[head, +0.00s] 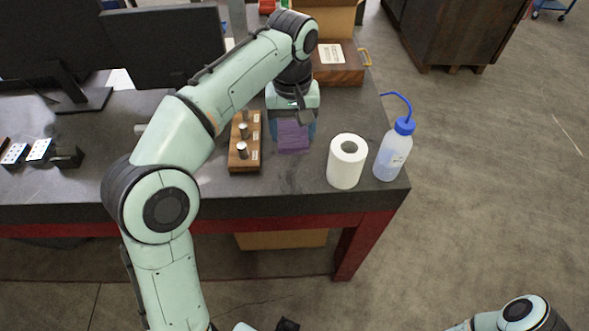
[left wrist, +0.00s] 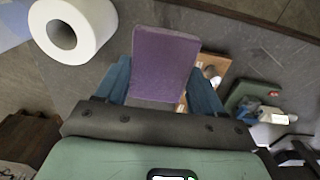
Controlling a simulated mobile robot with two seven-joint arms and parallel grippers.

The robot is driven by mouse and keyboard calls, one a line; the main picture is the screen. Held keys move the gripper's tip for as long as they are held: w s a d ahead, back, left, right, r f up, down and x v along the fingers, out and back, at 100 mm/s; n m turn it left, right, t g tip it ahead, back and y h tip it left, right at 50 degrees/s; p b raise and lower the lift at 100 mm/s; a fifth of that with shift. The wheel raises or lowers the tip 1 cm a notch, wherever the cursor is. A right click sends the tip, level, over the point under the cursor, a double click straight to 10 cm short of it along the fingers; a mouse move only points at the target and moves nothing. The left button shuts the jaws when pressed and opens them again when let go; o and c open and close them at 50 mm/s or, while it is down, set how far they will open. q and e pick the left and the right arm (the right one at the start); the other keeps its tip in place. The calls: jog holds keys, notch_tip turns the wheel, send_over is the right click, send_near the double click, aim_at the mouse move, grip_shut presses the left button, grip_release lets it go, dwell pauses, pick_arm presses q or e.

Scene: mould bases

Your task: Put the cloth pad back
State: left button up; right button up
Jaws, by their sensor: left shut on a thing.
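The cloth pad (head: 293,138) is a flat purple piece. My left gripper (head: 293,126) is shut on it, with a blue finger on either side, above the dark bench top. The pad also fills the space between the teal fingers in the left wrist view (left wrist: 165,60). I cannot tell whether the pad's lower edge touches the bench. The left arm reaches over the bench from the left and hides part of it. Part of my right arm shows at the bottom right of the head view, but its gripper does not show clearly.
A wooden block with metal pins (head: 243,163) stands just left of the pad. A white paper roll (head: 346,166) and a blue-capped bottle (head: 393,152) stand to the right, near the bench edge. A wooden case (head: 345,75) is behind. Monitors (head: 165,45) stand at the left.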

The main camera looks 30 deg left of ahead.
pick_arm(q)
jog(key=b, duration=0.2)
send_over(293, 175)
notch_tip(293, 175, down, 8)
jog(key=shift+f, duration=0.15)
jog(key=shift+f+b, duration=0.4)
jog(key=shift+f, duration=2.15)
pick_arm(e)
jog(key=shift+s+f, duration=0.25)
jog(key=shift+f, duration=0.4)
jog(key=shift+s+f, duration=0.2)
jog(key=shift+f, duration=0.4)
jog(key=shift+s+f, duration=0.25)
jog(key=shift+f, duration=0.4)
pick_arm(q)
jog(key=shift+f, duration=0.1)
jog(key=o, duration=1)
notch_tip(293, 175, up, 12)
jog(key=p, duration=0.3)
pick_arm(e)
jog(key=r, duration=0.1)
jog(key=w+r, duration=0.1)
jog(key=r, duration=0.1)
jog(key=shift+w+r, duration=0.15)
jog(key=shift+w, duration=0.05)
